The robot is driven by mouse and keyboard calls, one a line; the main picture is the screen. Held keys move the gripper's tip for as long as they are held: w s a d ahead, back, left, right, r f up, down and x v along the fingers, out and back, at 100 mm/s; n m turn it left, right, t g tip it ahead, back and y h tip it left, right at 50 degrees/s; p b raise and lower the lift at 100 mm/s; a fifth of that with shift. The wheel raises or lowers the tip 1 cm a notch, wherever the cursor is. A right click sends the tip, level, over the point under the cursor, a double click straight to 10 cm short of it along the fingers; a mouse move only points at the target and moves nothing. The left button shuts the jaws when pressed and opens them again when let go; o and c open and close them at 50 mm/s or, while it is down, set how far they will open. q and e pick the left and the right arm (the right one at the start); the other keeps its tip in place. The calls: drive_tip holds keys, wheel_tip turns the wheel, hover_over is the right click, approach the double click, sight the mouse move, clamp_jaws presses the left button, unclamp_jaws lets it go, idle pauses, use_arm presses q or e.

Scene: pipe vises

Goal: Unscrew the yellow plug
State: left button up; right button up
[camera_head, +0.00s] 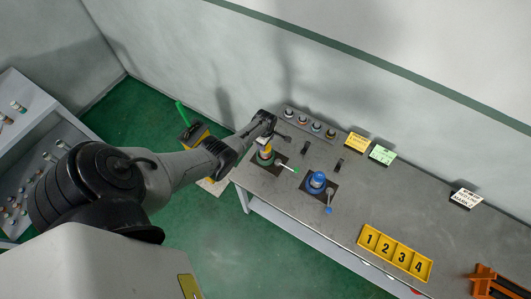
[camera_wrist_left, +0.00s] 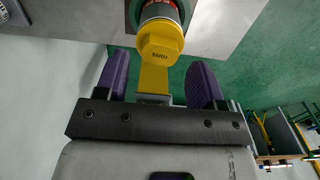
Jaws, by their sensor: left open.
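The yellow plug (camera_wrist_left: 160,42) shows in the left wrist view as a yellow hex head with small dark lettering. My left gripper (camera_wrist_left: 160,80) is open, with purple fingers on either side of the tab and gaps on both sides. In the head view my left gripper (camera_head: 268,136) is over this vise and partly hides the plug. My right gripper is not in view.
A blue vise (camera_head: 316,180) stands to the right on the grey bench (camera_head: 345,205). Several small parts stand in a rack (camera_head: 309,124) behind. Yellow numbered tray (camera_head: 395,253), signs (camera_head: 382,155) and an orange fixture (camera_head: 490,282) are farther right. A shelf (camera_head: 30,135) stands at left.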

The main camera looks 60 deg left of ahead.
use_arm(q)
drive_tip(key=m, duration=0.4)
drive_tip(key=shift+m, duration=0.3)
drive_tip(key=m, duration=1.4)
drive_tip(key=m+b, duration=0.1)
drive_tip(key=m, duration=0.5)
drive_tip(key=shift+m, duration=0.4)
drive_tip(key=m+b, duration=0.1)
drive_tip(key=m, duration=0.3)
drive_tip(key=shift+f, duration=0.1)
drive_tip(key=shift+m, duration=1.4)
drive_tip(key=shift+b, duration=0.35)
